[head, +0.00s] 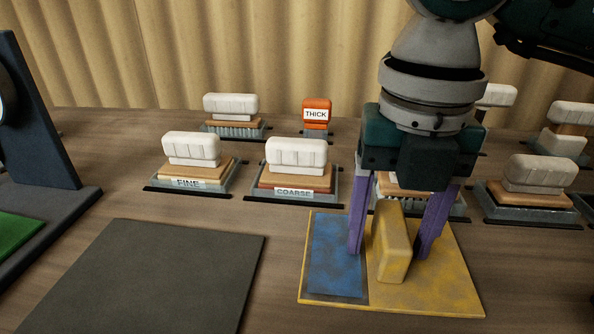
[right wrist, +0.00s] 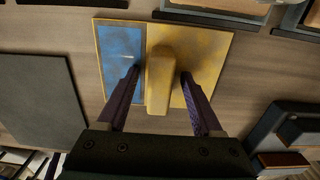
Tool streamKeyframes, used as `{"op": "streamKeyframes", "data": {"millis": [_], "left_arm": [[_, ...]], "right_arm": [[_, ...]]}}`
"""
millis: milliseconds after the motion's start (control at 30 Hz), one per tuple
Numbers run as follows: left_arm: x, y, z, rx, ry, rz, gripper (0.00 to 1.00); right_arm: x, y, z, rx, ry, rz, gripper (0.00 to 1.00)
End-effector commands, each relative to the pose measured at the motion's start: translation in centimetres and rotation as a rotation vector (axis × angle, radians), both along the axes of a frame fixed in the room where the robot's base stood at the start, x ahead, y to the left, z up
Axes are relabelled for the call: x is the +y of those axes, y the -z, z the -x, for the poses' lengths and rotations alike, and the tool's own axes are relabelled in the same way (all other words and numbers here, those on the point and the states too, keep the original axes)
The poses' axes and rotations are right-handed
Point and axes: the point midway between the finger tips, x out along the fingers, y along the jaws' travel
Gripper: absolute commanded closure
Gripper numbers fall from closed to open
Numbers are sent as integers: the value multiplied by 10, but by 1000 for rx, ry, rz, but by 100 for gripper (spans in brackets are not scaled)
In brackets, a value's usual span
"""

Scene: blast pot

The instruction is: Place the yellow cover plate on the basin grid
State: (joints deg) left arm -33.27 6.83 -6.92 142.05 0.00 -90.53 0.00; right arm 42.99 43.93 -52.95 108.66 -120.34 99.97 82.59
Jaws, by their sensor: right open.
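The yellow cover plate (head: 440,285) lies flat on the wooden table, with a blue panel (head: 336,258) along its left side and a raised yellow grip bar (head: 391,243) on top. My right gripper (head: 388,250) points down over it, open, with its purple fingers on either side of the bar. The right wrist view shows the plate (right wrist: 205,60) and the bar (right wrist: 159,75) between the fingers (right wrist: 161,88), with a visible gap at least on the right. I cannot make out a basin grid in these frames. My left gripper is not in view.
A dark grey flat panel (head: 145,280) lies left of the plate. Behind stand several white-handled blocks on trays, including one labelled COARSE (head: 296,160) and one labelled FINE (head: 190,155), and an orange THICK block (head: 316,112). A dark upright stand (head: 40,120) is at far left.

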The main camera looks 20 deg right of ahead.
Motion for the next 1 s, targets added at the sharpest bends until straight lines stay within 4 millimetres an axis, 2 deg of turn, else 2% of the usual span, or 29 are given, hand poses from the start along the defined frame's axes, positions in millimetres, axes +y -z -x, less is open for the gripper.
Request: {"op": "streamKeyframes", "data": {"millis": [67, 633, 1000], "left_arm": [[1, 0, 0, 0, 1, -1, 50], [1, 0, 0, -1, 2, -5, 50], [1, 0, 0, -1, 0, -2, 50]], "right_arm": [[0, 0, 0, 0, 0, 0, 35], [0, -1, 0, -1, 0, -1, 99], [0, -1, 0, -1, 0, -1, 100]]}}
